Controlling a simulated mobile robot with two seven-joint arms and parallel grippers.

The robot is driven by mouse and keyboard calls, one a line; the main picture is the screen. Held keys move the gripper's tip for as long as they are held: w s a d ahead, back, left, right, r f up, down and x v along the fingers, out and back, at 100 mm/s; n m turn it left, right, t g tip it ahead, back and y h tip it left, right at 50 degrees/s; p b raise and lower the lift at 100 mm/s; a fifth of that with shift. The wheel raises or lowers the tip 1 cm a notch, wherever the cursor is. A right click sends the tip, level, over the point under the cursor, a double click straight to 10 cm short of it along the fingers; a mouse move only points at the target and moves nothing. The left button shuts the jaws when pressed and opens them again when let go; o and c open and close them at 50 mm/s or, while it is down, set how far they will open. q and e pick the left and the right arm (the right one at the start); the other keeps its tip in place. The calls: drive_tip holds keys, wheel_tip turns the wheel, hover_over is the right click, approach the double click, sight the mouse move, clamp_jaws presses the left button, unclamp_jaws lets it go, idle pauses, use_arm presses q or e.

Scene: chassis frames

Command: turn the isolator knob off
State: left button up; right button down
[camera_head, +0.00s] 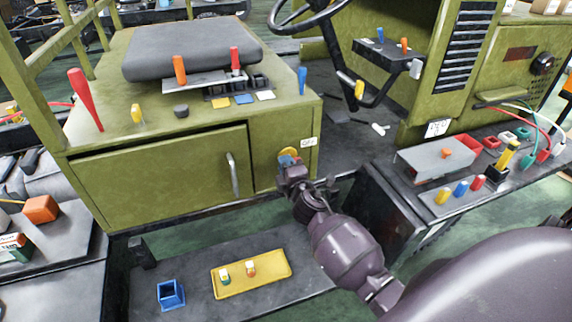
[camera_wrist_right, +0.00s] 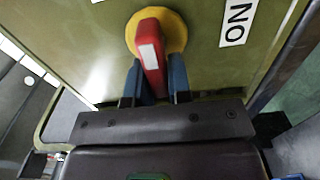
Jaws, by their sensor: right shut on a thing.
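The isolator knob is a red handle (camera_wrist_right: 152,38) with a white mark, on a round yellow plate (camera_wrist_right: 178,32) fixed to the olive panel. In the wrist view the handle points nearly up the picture, tilted slightly. My right gripper (camera_wrist_right: 157,82) is shut on the handle, one blue finger on each side. In the head view my right gripper (camera_head: 288,162) covers most of the knob, and some yellow plate (camera_head: 288,151) shows. My left gripper is out of view.
The olive chassis panel (camera_head: 160,180) has a grey door handle (camera_head: 232,174) left of the knob. Coloured levers stand on top, including a red one (camera_head: 85,98). A yellow tray (camera_head: 235,284) lies on the lower shelf. A black side shelf holds several small parts at right.

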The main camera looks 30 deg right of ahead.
idle(0.5)
drive_tip(key=c, duration=1.1)
unclamp_jaws()
drive_tip(key=v, duration=1)
drive_tip(key=shift+s+a, duration=0.2)
drive_tip(key=shift+s, duration=0.15)
